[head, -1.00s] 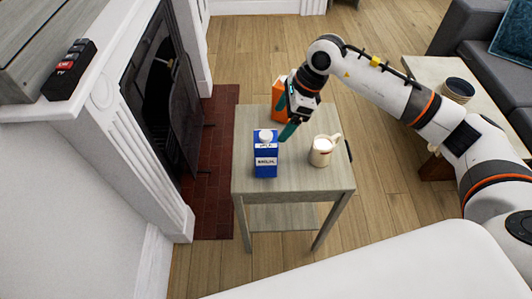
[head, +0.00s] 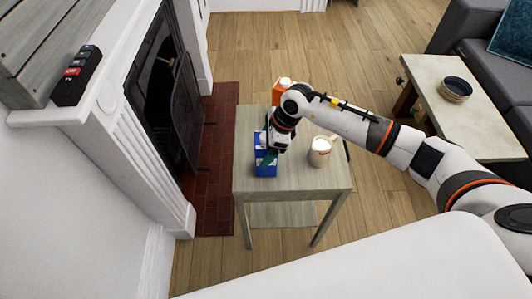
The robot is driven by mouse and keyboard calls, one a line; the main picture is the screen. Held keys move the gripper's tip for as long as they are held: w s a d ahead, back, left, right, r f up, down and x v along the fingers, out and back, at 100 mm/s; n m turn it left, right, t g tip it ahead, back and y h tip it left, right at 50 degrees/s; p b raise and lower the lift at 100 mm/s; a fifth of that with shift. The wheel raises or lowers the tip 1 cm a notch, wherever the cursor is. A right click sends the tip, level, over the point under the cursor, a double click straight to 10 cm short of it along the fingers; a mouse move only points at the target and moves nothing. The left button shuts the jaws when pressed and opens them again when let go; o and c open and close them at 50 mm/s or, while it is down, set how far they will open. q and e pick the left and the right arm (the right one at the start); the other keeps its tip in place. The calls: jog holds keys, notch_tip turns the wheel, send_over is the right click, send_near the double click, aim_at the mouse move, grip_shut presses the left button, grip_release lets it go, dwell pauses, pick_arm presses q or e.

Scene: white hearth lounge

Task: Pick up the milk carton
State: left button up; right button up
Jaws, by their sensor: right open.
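The blue milk carton (head: 265,168) stands upright on the small side table, near its left side. I cannot tell whether a finger touches the carton. My left gripper is not in view.
A white mug (head: 320,152) stands right of the carton on the side table (head: 300,178). An orange carton (head: 278,92) stands behind, partly hidden by my arm. The fireplace (head: 165,90) is at left. A coffee table (head: 475,115) holding a dark bowl (head: 455,89) is at right.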

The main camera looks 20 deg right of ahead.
jog(key=shift+c, duration=0.3)
jog(key=shift+r, duration=0.1)
jog(key=c, duration=1.3)
jog(key=shift+o, duration=0.2)
